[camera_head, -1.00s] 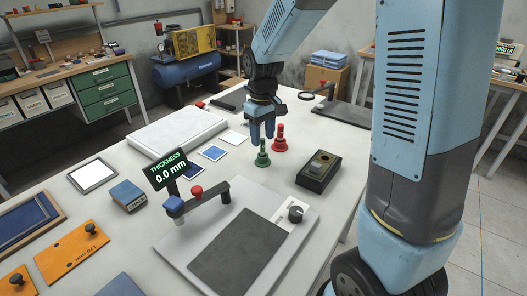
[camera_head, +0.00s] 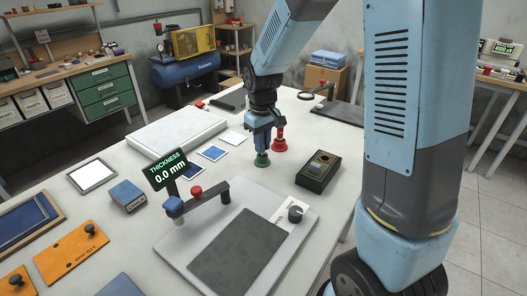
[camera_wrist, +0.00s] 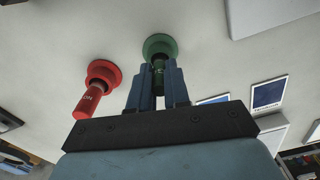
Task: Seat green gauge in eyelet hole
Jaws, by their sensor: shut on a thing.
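The green gauge (camera_head: 262,160) stands upright on the white table, and its flared base shows below my gripper (camera_head: 263,146). My gripper is shut on the green gauge's stem, with the base at table height. In the wrist view, the green gauge (camera_wrist: 159,46) sits between the two blue fingers (camera_wrist: 158,82). The red gauge (camera_head: 279,142) stands upright just right of my gripper, and it also shows in the wrist view (camera_wrist: 95,87) with lettering on its handle. I cannot pick out an eyelet hole for certain.
A dark box with an oval top (camera_head: 319,171) stands right of the gauges. The thickness gauge stand (camera_head: 190,195), reading 0.0 mm, is nearer with its plate. A ring on a stand (camera_head: 307,95) is behind.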

